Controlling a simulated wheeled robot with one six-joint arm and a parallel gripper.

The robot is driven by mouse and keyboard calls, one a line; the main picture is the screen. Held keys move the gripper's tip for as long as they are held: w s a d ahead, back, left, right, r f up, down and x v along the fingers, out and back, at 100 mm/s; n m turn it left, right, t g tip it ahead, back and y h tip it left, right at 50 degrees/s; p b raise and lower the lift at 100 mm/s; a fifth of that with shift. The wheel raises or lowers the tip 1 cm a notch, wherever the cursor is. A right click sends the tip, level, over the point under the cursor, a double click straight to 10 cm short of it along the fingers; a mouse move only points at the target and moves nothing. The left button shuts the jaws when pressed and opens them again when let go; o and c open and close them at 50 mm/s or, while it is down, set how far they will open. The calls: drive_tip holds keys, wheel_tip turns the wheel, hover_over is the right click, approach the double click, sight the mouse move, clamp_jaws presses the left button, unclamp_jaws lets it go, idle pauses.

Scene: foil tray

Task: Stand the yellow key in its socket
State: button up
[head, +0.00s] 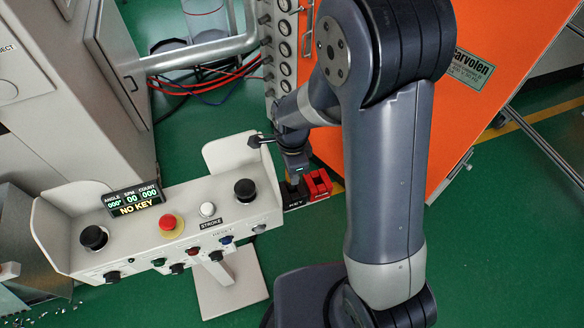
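I cannot make out the yellow key in the head view. My gripper (294,180) points down beside a red block (318,184), just right of the control console. A small dark plate with a pale label (296,204), which seems to read KEY, lies just below the gripper. The socket itself is not clear; the gripper hides part of that spot. The fingers are small and dark, so I cannot see whether they are open or hold anything. The console display (134,200) reads NO KEY.
The pale console (180,195) has black knobs, a red mushroom button (170,224) and a white button (207,209). An orange cabinet (440,120) stands behind my arm. A grey cabinet (60,100) is at left. Green floor shows between them.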

drive_tip(key=shift+f+b, duration=1.35)
drive_tip(key=shift+f, duration=0.5)
drive_tip(key=o, duration=1.1)
drive_tip(key=shift+c, duration=0.2)
wheel_tip(320, 180, up, 11)
drive_tip(key=shift+f, duration=0.1)
drive_tip(key=shift+f, duration=0.1)
wheel_tip(320, 180, down, 10)
drive_tip(key=shift+f, duration=0.1)
drive_tip(key=shift+r+p, duration=0.8)
drive_tip(key=shift+p, duration=0.1)
